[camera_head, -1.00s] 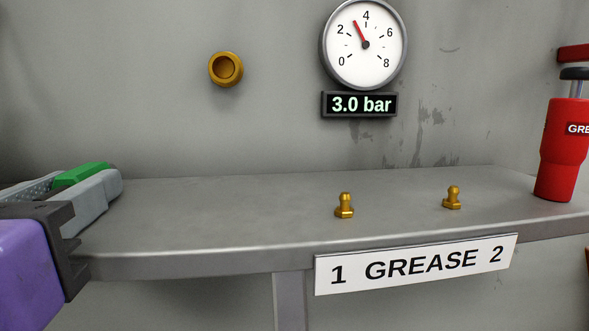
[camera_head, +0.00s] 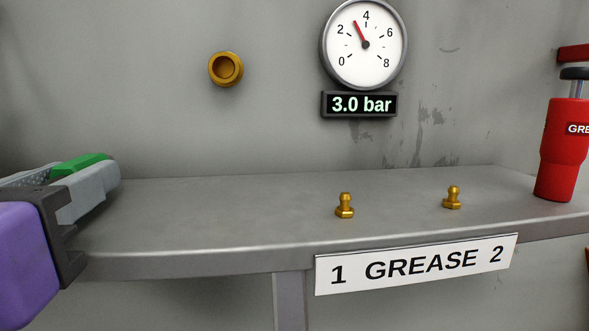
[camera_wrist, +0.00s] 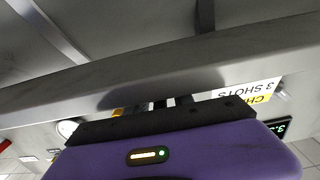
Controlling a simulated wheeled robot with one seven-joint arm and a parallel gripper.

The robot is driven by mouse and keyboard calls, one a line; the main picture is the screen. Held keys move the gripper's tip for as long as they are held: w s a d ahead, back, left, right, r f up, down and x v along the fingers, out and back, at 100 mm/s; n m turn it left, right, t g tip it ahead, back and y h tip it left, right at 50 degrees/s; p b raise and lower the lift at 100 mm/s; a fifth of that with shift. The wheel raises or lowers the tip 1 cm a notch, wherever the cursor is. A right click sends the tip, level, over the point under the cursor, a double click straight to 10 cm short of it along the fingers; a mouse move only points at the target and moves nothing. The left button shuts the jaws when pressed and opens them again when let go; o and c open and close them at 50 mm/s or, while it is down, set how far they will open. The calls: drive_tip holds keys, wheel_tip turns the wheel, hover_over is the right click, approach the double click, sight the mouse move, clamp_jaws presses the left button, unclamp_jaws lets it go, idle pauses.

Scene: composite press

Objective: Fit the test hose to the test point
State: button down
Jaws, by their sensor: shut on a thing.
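A round brass port (camera_head: 225,69) with a dark hollow centre sits on the grey back wall, and looks like the test point. Nothing is on it. My gripper (camera_head: 100,180) is at the left edge in the head view, with a purple body and grey fingers, well below and left of the port. It is shut on a green piece (camera_head: 80,166), of which only the upper part shows between the fingers. I cannot tell whether this is the hose's end; no hose line shows. In the wrist view the gripper's purple body (camera_wrist: 180,150) hides most of what it holds.
A gauge (camera_head: 364,44) above a 3.0 bar display (camera_head: 360,104) is on the wall. Two brass nipples (camera_head: 345,206) (camera_head: 452,197) stand on the grey shelf (camera_head: 230,215), above a GREASE sign (camera_head: 415,264). A red grease container (camera_head: 563,150) stands right. The shelf's left middle is clear.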

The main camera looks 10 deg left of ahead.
drive_tip(key=shift+r, duration=0.15)
drive_tip(key=shift+r, duration=2.35)
drive_tip(key=c, duration=1.8)
unclamp_jaws()
clamp_jaws()
